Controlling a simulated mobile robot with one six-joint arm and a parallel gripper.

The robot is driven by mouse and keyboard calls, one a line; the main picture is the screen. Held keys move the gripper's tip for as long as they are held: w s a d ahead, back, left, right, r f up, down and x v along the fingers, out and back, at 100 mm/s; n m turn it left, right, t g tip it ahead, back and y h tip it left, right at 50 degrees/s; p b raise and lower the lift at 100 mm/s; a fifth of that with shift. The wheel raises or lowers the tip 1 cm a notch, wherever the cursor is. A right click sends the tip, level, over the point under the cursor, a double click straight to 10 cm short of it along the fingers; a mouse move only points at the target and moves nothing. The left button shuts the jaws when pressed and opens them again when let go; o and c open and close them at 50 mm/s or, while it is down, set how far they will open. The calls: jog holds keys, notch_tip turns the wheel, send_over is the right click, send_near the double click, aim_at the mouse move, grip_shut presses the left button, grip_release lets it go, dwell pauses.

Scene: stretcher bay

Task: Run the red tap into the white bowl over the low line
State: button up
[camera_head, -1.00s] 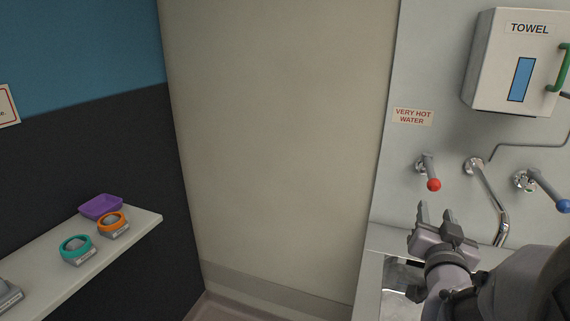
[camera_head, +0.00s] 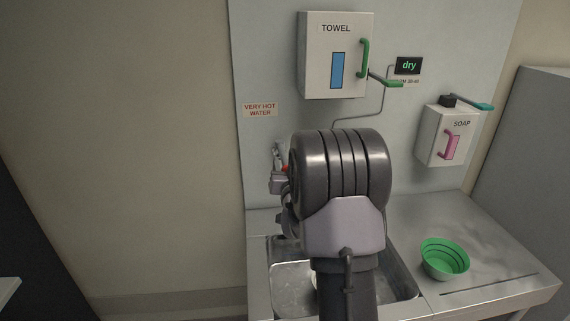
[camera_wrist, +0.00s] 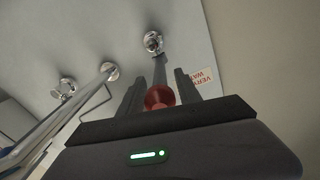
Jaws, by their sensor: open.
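The red tap's knob (camera_wrist: 160,97) shows in the wrist view at the end of a grey lever on a round wall mount. My gripper (camera_wrist: 160,76) is open, with one finger on each side of the knob; I cannot tell whether either touches it. In the head view a sliver of the red knob (camera_head: 285,168) shows beside my gripper (camera_head: 278,158), and my arm hides the rest of the tap. The sink basin (camera_head: 292,280) is below, mostly behind my arm. A pale patch there may be the white bowl, but its low line cannot be seen.
A green bowl (camera_head: 445,259) stands on the steel drainboard at right. A towel dispenser (camera_head: 318,85) and a soap dispenser (camera_head: 437,148) hang on the wall. A hot-water sign (camera_head: 260,110) is left of the towel dispenser. A chrome spout mount (camera_wrist: 109,70) is near my gripper.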

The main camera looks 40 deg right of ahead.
jog(key=shift+w+d, duration=0.1)
jog(key=shift+w, duration=0.05)
jog(key=shift+c, duration=0.4)
grip_shut()
dwell(0.9)
